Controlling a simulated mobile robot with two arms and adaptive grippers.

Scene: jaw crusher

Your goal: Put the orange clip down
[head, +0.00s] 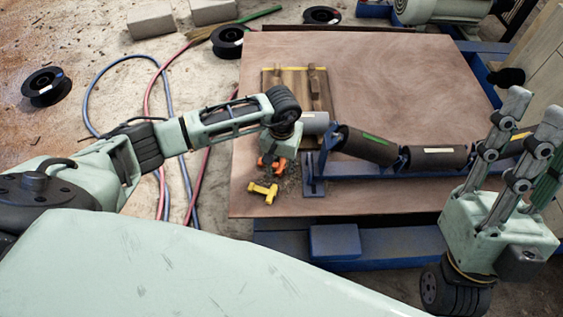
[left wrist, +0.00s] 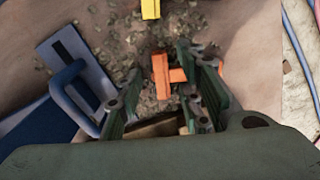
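The orange clip (head: 272,164) is at the table's near left part, just below my left gripper (head: 276,163). In the left wrist view the clip (left wrist: 163,76) shows between the two fingers (left wrist: 166,82), over scattered gravel. The fingers stand apart, with a gap beside the left finger; the clip is close to the right one. Whether it touches that finger or rests fully on the table is hard to tell. My right gripper (head: 534,108) is raised at the right, fingers pointing up, apart and empty.
A yellow clip (head: 263,191) lies near the orange one; a blue conveyor frame (head: 345,181) with rollers (head: 367,146) stands to the right. A wooden pallet piece (head: 290,82) lies behind my left gripper. The back right of the brown tabletop (head: 400,75) is clear.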

